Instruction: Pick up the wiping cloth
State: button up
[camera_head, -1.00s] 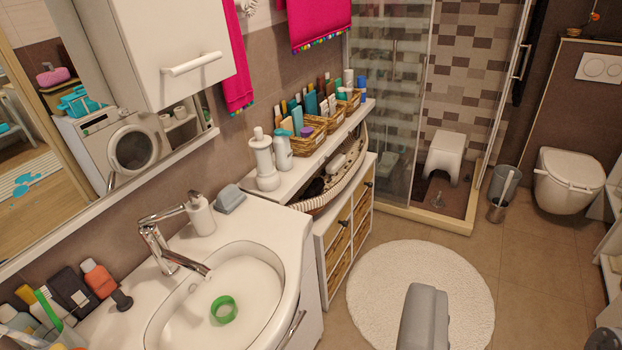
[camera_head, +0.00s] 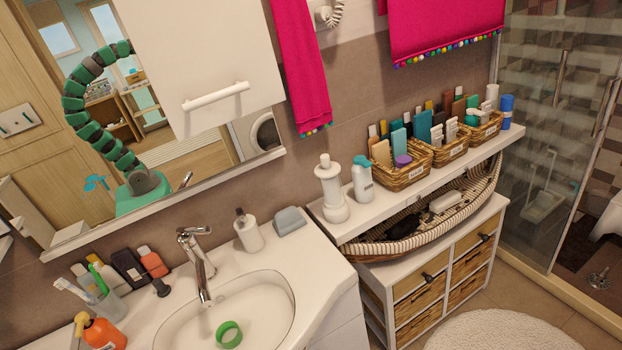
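I cannot pick out a wiping cloth for certain. A small grey-blue folded or block-like item (camera_head: 289,221) lies on the back right of the white sink counter; it may be a cloth, a sponge or a box. Two pink towels hang on the wall, a narrow one (camera_head: 301,65) beside the cabinet and a wide one (camera_head: 440,30) with a coloured pompom edge. My gripper is not in view.
The sink basin (camera_head: 180,325) holds a green ring (camera_head: 229,334). A faucet (camera_head: 197,265), a soap bottle (camera_head: 247,231) and several toiletries stand around it. A shelf with baskets (camera_head: 403,172) stands right of the sink. My green arm shows in the mirror (camera_head: 215,165).

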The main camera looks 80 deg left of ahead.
aim_at(289, 220)
jog(key=u, duration=0.55)
jog(key=i, duration=1.1)
jog(key=u, duration=0.9)
jog(key=k, duration=0.7)
jog(key=u, duration=0.2)
jog(key=i, duration=0.75)
jog(key=z, duration=0.15)
